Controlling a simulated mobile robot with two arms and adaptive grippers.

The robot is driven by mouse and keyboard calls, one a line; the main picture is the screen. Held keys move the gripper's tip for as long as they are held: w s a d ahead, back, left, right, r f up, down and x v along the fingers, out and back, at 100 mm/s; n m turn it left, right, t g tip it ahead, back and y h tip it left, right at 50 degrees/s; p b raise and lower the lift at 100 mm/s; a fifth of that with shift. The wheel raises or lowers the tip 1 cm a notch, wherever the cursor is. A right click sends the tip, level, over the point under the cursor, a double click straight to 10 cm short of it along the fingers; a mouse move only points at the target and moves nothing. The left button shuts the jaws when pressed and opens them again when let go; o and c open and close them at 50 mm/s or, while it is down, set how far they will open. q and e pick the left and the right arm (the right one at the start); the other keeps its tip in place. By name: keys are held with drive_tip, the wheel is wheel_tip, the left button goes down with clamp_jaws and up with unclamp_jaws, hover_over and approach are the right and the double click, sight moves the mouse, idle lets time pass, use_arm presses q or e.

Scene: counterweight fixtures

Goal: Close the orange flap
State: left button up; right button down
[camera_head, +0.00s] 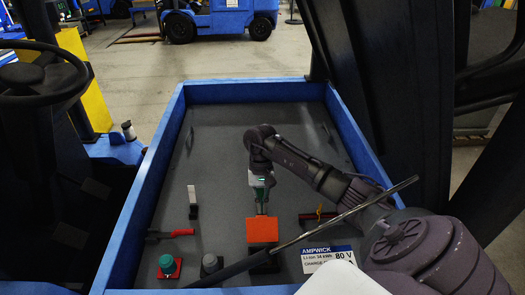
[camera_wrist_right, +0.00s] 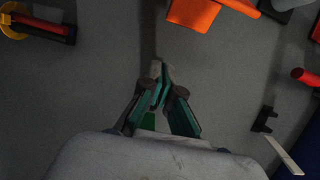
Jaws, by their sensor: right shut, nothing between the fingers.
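The orange flap (camera_head: 262,230) sits on a dark base in the grey tray, near the front middle. It looks raised at an angle, but I cannot tell how far it is open. In the right wrist view the flap (camera_wrist_right: 193,13) is cut off by the top edge. My right gripper (camera_head: 262,211) points down just behind the flap in the head view. Its teal fingers (camera_wrist_right: 160,68) are shut with nothing between them, and a gap of grey floor shows between the fingertips and the flap in the wrist view. My left gripper is not in view.
A blue rim (camera_head: 250,91) surrounds the tray. Around the flap are a red-handled lever (camera_head: 182,232), a green button (camera_head: 166,261), a dark knob (camera_head: 210,263), a white-tipped switch (camera_head: 192,195) and a white label (camera_head: 328,258). A dark bar crosses diagonally in front.

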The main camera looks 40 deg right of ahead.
sight(262, 229)
drive_tip(key=shift+s+a+r+p, duration=0.45)
drive_tip(key=shift+s+r+p, duration=0.1)
drive_tip(key=shift+r+p, duration=0.1)
drive_tip(key=shift+s+a+r+p, duration=0.4)
drive_tip(key=shift+s+r+p, duration=0.1)
drive_tip(key=shift+r+p, duration=0.1)
drive_tip(key=shift+s+a+r, duration=0.1)
drive_tip(key=shift+s+a, duration=0.05)
drive_tip(key=shift+s, duration=0.05)
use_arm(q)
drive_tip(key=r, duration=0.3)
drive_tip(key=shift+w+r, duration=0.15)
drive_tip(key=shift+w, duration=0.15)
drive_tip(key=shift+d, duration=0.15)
use_arm(e)
drive_tip(key=shift+w, duration=0.1)
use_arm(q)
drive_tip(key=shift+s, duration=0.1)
